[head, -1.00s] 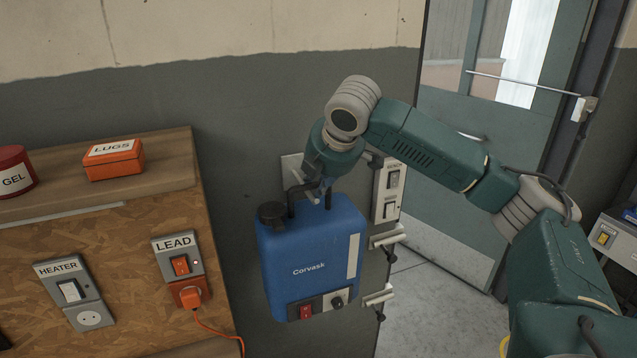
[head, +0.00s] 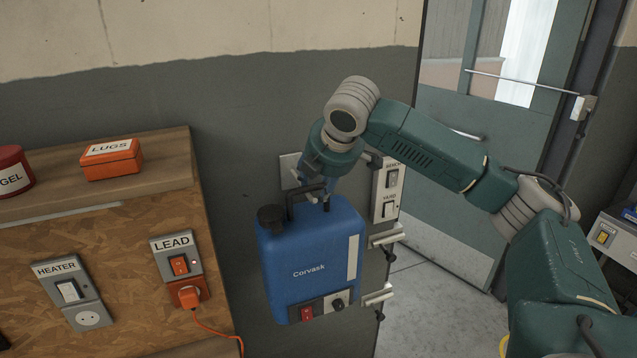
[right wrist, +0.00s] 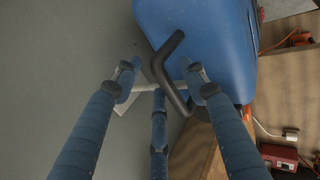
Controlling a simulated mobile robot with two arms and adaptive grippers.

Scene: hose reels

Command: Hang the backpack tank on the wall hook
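The blue backpack tank (head: 312,255), marked Corvask, is upright against the grey wall, with its black handle (head: 290,200) at the top and a dark cap beside it. The pale wall hook's plate (head: 288,168) shows behind the handle. In the right wrist view, the hook's light bar (right wrist: 146,87) crosses at the handle (right wrist: 165,68); the tank (right wrist: 200,35) is beyond. My right gripper (head: 325,192) is just above the tank. Its fingers (right wrist: 162,72) are spread around the handle with gaps, so it looks open. My left gripper is out of view.
A wooden bench (head: 150,185) with an orange LUGS box (head: 112,160) stands left; the LEAD switch (head: 178,262) has a plugged orange cable. Right of the tank are a switch panel (head: 388,190) and empty pale hooks (head: 388,238). A door (head: 455,200) is farther right.

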